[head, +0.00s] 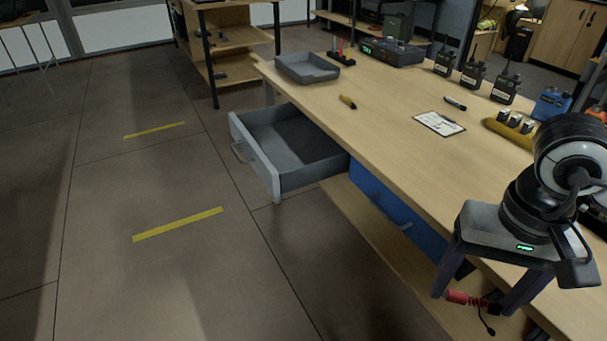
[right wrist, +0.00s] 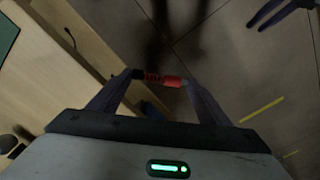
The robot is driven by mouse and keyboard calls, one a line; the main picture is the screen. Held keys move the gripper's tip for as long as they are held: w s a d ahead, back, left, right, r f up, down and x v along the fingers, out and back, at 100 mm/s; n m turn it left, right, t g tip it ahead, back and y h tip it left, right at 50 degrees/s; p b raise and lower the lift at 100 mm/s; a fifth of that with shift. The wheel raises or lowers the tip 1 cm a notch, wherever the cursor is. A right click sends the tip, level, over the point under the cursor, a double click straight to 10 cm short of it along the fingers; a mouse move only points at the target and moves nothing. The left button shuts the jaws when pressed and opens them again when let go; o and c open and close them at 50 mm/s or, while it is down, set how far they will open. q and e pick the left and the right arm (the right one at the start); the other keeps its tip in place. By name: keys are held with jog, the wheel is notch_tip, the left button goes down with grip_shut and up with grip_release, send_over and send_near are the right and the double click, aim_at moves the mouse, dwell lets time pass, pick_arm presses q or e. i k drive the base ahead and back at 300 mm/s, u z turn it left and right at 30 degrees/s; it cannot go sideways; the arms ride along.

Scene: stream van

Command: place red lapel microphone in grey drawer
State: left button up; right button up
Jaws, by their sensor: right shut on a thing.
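The red lapel microphone (head: 464,298) is held between the fingertips of my right gripper (head: 474,300), at the lower right of the head view, in front of the workbench edge. It has a dark end and a short dark cable hanging down. In the right wrist view the red microphone (right wrist: 165,81) lies crosswise between the two fingertips. The grey drawer (head: 255,160) is pulled open from the bench, left of and beyond my right gripper. Its visible inside looks empty. Dark prongs, likely my left gripper (right wrist: 275,13), show at the top right of the wrist view; their opening is unclear.
A blue drawer (head: 395,212) sits beside the grey one, apparently shut. On the bench (head: 390,150) are a grey tray (head: 307,68), a clipboard (head: 439,124), a yellow-black item (head: 348,102), a marker (head: 455,103) and several radios. The floor left of the open drawer is clear.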

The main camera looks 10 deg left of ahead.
aim_at(294, 133)
jog(key=u, duration=0.7)
jog(key=i, duration=1.9)
jog(key=z, duration=0.1)
